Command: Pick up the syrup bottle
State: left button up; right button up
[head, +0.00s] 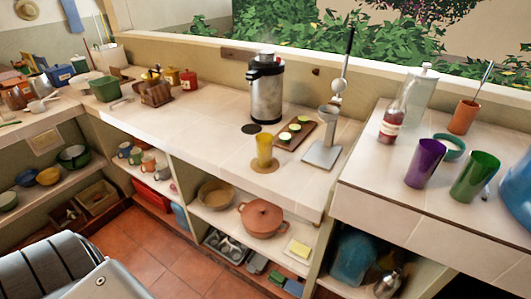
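The syrup bottle appears to be the clear bottle (391,124) with dark red liquid and a pale label. It stands upright on the raised tiled counter (362,160) at the right of the head view, near that counter's left edge. Neither gripper shows in the head view. A dark ribbed part of my own body fills the lower left corner.
On the raised counter, a purple cup (425,163), a green cup (474,177), a teal bowl (448,146) and a terracotta cup (464,116) stand right of the bottle. The raised counter's front left is clear.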

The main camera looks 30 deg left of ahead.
aim_at(395, 114)
jog(key=z, duration=1.3)
jog(key=k, duration=0.65)
jog(key=u, duration=0.1)
